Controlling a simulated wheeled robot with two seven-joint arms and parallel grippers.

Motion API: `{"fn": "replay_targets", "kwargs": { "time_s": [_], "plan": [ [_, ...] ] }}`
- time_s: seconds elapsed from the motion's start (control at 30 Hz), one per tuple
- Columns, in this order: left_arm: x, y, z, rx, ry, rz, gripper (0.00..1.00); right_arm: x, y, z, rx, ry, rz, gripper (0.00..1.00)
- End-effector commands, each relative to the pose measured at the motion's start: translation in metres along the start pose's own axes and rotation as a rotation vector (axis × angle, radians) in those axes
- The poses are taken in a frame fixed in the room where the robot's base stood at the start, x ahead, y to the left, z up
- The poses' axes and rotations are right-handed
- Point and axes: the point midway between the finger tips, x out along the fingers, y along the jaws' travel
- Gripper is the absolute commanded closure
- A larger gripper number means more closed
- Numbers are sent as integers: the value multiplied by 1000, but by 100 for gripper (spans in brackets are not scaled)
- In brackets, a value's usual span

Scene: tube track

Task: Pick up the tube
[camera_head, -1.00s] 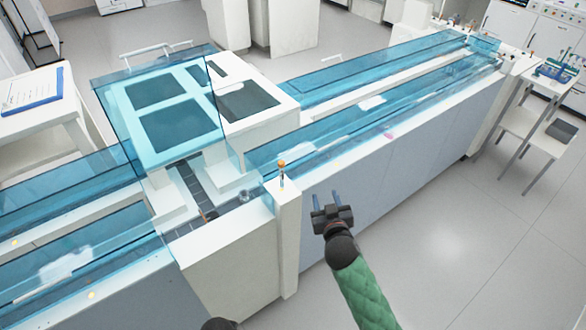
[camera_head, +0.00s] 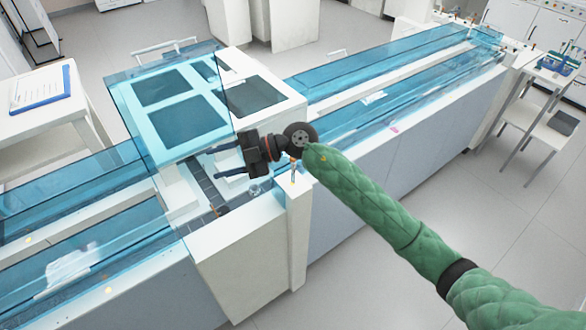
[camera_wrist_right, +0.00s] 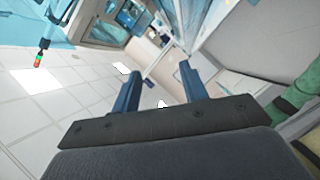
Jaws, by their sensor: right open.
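My left gripper is not in view.
A small upright item with an orange top (camera_head: 293,165) stands on the white post (camera_head: 299,225), partly behind my right wrist. A blue transparent hood (camera_head: 175,110) stands close to the left of the fingers. Blue covers (camera_head: 410,92) line the track. Open floor is at right.

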Motion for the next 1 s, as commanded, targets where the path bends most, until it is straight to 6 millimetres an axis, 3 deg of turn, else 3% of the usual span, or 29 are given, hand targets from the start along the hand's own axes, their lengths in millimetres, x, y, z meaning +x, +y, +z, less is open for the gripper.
{"fn": "replay_targets", "kwargs": {
  "time_s": [0.17,0.3,0.5,0.63,0.8,1.0],
  "plan": [
    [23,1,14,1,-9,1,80,-20,-22,33,5,-177,-378,56],
    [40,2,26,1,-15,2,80,-58,-30,64,46,-388,-643,56],
    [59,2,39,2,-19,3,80,-127,-21,95,131,-713,-900,56],
    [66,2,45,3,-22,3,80,-160,-12,102,174,-863,-984,56],
    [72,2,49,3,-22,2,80,-176,-9,106,201,-945,-1022,56],
    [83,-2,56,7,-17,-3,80,-174,-20,114,205,-947,-1024,56]
  ]
}}
